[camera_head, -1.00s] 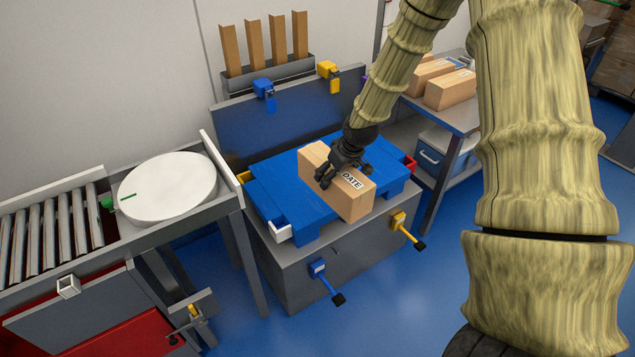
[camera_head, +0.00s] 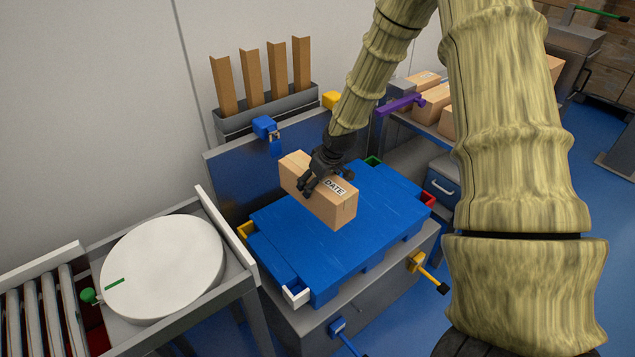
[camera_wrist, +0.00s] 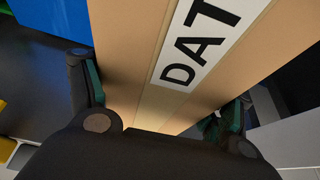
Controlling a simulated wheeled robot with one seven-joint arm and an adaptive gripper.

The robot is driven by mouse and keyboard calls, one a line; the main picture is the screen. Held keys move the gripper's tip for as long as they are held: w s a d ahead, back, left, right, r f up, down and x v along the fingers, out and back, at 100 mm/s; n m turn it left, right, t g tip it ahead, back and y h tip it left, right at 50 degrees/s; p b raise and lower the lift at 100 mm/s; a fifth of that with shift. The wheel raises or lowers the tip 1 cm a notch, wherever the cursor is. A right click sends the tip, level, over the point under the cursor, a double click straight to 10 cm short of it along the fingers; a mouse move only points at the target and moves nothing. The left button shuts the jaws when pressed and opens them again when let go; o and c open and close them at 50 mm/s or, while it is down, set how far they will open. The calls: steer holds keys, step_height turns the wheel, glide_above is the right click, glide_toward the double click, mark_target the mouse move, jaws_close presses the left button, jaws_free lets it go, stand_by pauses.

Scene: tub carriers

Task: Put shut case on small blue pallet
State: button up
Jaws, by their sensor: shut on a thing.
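The shut case is a brown cardboard box (camera_head: 310,196) with a white label reading "DATE" on top. My gripper (camera_head: 323,180) is shut on the box, with fingers down either side of it. In the wrist view the box (camera_wrist: 140,60) fills the middle between the two dark fingers. The small blue pallet (camera_head: 375,225) lies on a grey stand with coloured corner brackets. The box is over the back left part of the pallet in the head view; I cannot tell whether it touches the pallet.
A round white turntable (camera_head: 163,265) and a roller conveyor (camera_head: 45,315) stand at the left. A grey rack of brown corner posts (camera_head: 262,78) is behind. More boxes (camera_head: 432,104) sit on a shelf at the back right. The pallet's front and right are clear.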

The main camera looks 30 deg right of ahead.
mark_target(326, 195)
steer(key=shift+w, duration=0.25)
steer(key=shift+f, duration=0.15)
step_height(326, 195, down, 9)
steer(key=b, duration=0.8)
steer(key=shift+b, duration=0.35)
steer(key=shift+f, duration=1.6)
steer(key=shift+f+b, duration=0.45)
steer(key=shift+f, duration=0.05)
steer(key=o, duration=2)
steer(key=shift+o, duration=0.2)
steer(key=shift+s+f, duration=0.1)
steer(key=shift+s, duration=0.05)
steer(key=shift+v, duration=6)
